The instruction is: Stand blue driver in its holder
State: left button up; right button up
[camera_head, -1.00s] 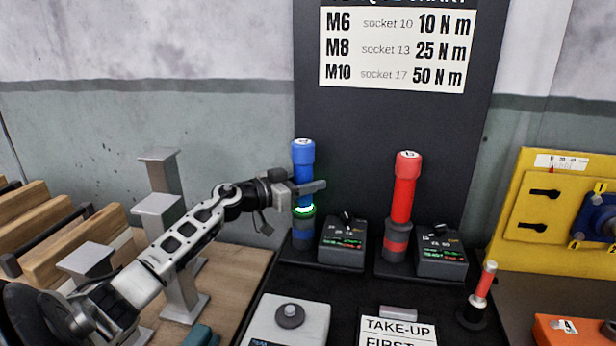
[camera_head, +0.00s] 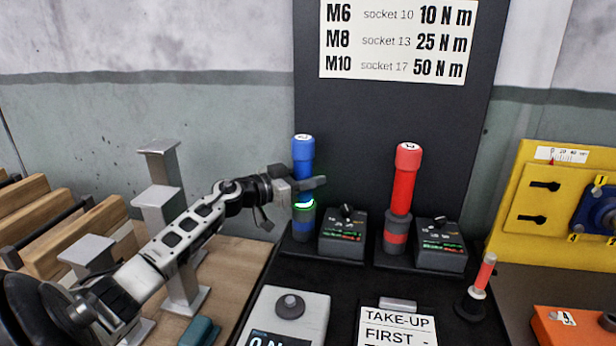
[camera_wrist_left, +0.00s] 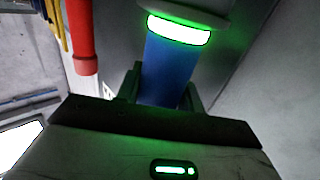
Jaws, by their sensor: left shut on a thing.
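The blue driver (camera_head: 303,155) stands upright at its holder (camera_head: 303,222), a dark cup with a blue band, at the left of the black station. A green-white ring glows low on the driver, just above the holder. My left gripper (camera_head: 308,184) is shut on the driver's body from the left, above the glowing ring. In the left wrist view the blue body (camera_wrist_left: 167,72) lies between the two fingers, with the lit ring close by. How deep the driver's lower end sits in the holder is hidden. My right gripper is not in view.
A red driver (camera_head: 404,185) stands in its own holder to the right. Small dark controllers (camera_head: 342,236) sit beside each holder. Grey metal posts (camera_head: 160,205) and wooden blocks are at left.

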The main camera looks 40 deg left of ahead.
pick_arm(q)
jog(key=shift+r, duration=0.1)
jog(key=o, duration=1.3)
jog(key=shift+f, duration=0.35)
jog(key=shift+s+r, duration=0.1)
jog(key=shift+s, duration=0.1)
jog(key=p+v, duration=0.4)
jog(key=v, duration=0.3)
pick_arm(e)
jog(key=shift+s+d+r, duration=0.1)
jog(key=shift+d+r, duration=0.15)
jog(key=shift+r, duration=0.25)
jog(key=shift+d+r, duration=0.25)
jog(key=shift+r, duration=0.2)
pick_arm(q)
jog(key=shift+a+r, duration=0.1)
jog(key=shift+r, duration=0.05)
